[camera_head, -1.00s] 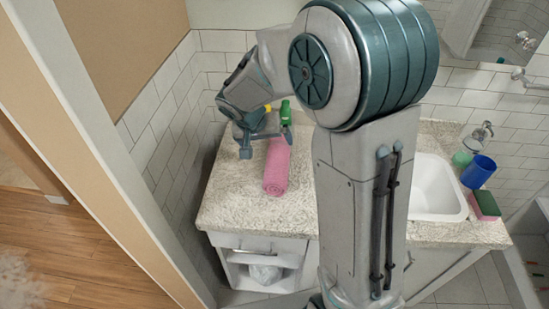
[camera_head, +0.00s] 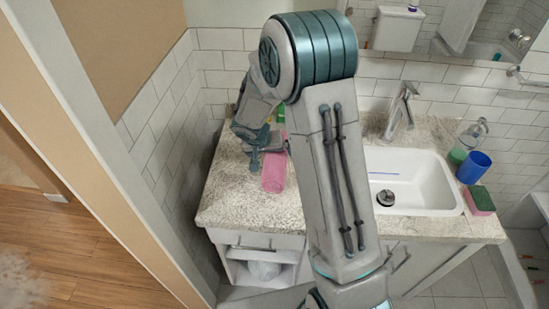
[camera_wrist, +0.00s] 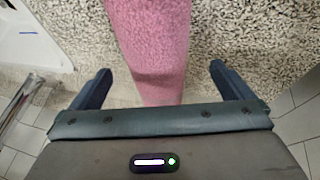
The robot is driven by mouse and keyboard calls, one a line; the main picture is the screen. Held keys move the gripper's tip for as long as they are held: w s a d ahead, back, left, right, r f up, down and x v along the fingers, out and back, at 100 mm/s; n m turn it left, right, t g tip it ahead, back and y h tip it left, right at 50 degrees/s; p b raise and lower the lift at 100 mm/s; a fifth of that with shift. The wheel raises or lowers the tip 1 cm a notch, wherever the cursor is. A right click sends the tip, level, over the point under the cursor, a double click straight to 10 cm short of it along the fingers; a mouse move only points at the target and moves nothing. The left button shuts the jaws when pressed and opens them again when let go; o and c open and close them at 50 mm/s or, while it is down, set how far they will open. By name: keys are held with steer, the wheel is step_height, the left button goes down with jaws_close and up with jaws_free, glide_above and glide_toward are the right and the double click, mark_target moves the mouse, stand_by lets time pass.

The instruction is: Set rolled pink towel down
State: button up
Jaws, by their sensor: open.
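The rolled pink towel (camera_head: 273,172) lies on the speckled stone countertop (camera_head: 235,200), left of the sink. My gripper (camera_head: 262,160) is at the towel, and my arm hides the towel's far part in the head view. In the wrist view the towel (camera_wrist: 150,45) runs down between the two fingers of my gripper (camera_wrist: 160,85). The fingers are spread wide with a gap on each side of the towel. The towel rests on the counter surface.
The white sink (camera_head: 425,185) with a faucet (camera_head: 402,108) is to the right. A blue cup (camera_head: 474,167), a green soap bottle (camera_head: 460,150) and a pink-green sponge (camera_head: 480,201) stand beyond it. A green item (camera_head: 281,113) is behind the towel. A tiled wall borders the left.

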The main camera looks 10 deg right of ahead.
steer(key=shift+p+x, duration=0.4)
steer(key=shift+x, duration=1.55)
steer(key=shift+w, duration=0.1)
steer(key=c, duration=1.2)
steer(key=shift+c, duration=0.3)
steer(key=shift+r, duration=0.15)
